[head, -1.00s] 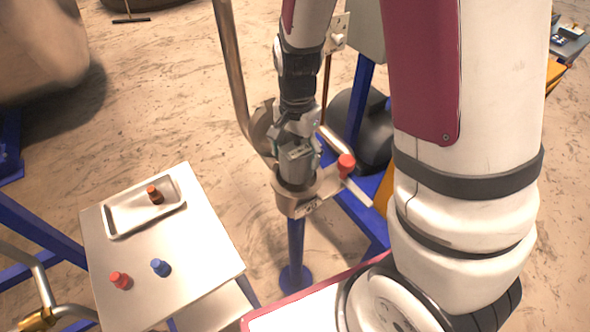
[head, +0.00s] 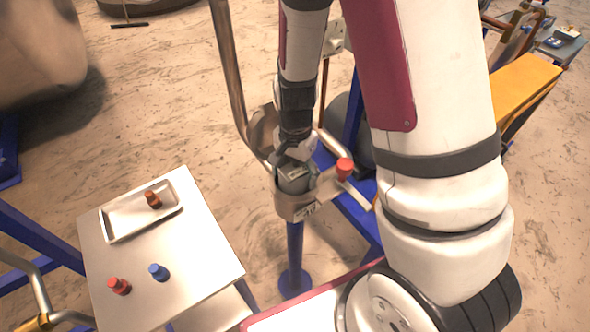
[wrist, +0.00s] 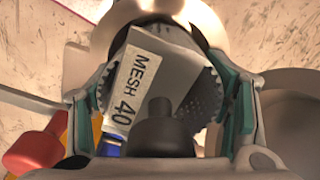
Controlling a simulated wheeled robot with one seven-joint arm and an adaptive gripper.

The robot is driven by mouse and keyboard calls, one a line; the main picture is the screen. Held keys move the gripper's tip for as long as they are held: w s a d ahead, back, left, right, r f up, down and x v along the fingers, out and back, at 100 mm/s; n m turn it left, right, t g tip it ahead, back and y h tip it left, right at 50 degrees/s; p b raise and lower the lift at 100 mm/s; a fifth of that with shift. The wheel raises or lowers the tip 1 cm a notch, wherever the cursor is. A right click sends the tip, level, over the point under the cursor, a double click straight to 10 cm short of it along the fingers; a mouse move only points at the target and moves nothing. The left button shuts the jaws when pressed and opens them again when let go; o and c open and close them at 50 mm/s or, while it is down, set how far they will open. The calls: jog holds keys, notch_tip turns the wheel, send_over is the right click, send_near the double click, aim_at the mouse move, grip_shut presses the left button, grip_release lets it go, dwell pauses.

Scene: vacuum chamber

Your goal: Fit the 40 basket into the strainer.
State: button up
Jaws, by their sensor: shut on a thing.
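The 40 basket is a grey perforated cup (head: 294,183) with a white "MESH 40" label, plain in the wrist view (wrist: 190,80). My gripper (head: 293,160) is shut on it, its green-padded fingers on both sides of the basket in the wrist view (wrist: 165,105). The strainer is a metal round body (head: 297,208) on a blue post. The basket sits at the strainer's mouth with its lower part inside; its upper part shows above the rim. How deep it reaches is hidden.
A red knob (head: 344,168) stands close at the strainer's right. A curved pipe (head: 229,75) rises at its left. A table (head: 205,262) at left carries a white tray (head: 122,232) with a brown-red bottle (head: 153,199), plus red (head: 119,287) and blue (head: 159,272) bottles.

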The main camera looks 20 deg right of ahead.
jog(key=shift+s+f, duration=0.1)
jog(key=shift+f, duration=0.25)
jog(key=o, duration=1.4)
jog(key=shift+f, duration=0.1)
jog(key=shift+o, duration=0.2)
notch_tip(320, 180, up, 14)
jog(key=shift+f, duration=0.2)
notch_tip(320, 180, up, 6)
jog(key=n+t, duration=0.1)
jog(key=n, duration=0.1)
send_over(297, 171)
jog(key=s+r+n+t, duration=0.4)
jog(key=s+r+n, duration=0.5)
jog(key=s+r, duration=0.3)
jog(key=shift+s+d+r+t, duration=0.15)
jog(key=shift+s+r+t, duration=0.15)
jog(key=shift+s+r, duration=0.15)
